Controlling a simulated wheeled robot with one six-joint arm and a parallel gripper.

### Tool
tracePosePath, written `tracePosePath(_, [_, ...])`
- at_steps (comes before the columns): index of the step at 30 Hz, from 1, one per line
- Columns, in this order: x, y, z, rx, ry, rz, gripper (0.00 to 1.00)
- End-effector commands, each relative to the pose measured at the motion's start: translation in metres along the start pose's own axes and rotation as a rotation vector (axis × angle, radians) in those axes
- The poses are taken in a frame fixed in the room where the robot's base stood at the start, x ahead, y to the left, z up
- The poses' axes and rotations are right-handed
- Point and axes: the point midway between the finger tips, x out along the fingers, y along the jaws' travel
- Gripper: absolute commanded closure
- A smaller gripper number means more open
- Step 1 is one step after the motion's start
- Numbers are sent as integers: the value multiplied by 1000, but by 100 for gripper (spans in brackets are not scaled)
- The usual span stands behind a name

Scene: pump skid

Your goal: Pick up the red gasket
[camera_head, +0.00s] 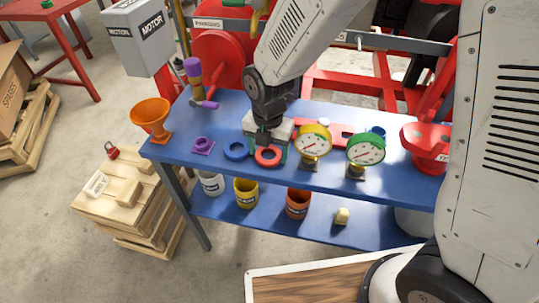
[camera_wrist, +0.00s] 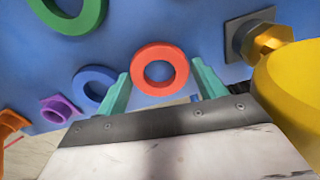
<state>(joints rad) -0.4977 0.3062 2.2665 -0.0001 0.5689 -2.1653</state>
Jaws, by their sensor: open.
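The red gasket (camera_head: 268,157) is a flat ring lying on the blue table (camera_head: 180,148), near its front edge. In the wrist view the red gasket (camera_wrist: 160,52) shows between the two teal fingers of my gripper (camera_wrist: 160,82). The fingers are apart, one on each side of the ring, with a gap of blue to the right finger. My gripper (camera_head: 267,146) is above the gasket in the head view and partly hides it. I cannot tell how high the fingertips are above the table.
A blue ring (camera_head: 236,150) and a purple flanged piece (camera_head: 203,145) lie left of the gasket. A yellow gauge (camera_head: 313,142) and a green gauge (camera_head: 366,150) stand close on the right. A green ring (camera_wrist: 70,12) lies near in the wrist view. An orange funnel (camera_head: 151,115) stands at the left.

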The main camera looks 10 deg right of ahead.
Motion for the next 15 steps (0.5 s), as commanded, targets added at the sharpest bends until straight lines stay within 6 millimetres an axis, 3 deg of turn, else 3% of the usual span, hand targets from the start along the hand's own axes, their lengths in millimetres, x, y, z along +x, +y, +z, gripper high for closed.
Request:
tracePosePath(4, [0, 0, 0, 0, 0, 0, 30])
tracePosePath(7, [0, 0, 0, 0, 0, 0, 55])
tracePosePath(8, [0, 0, 0, 0, 0, 0, 59])
tracePosePath(15, [0, 0, 0, 0, 0, 0, 59])
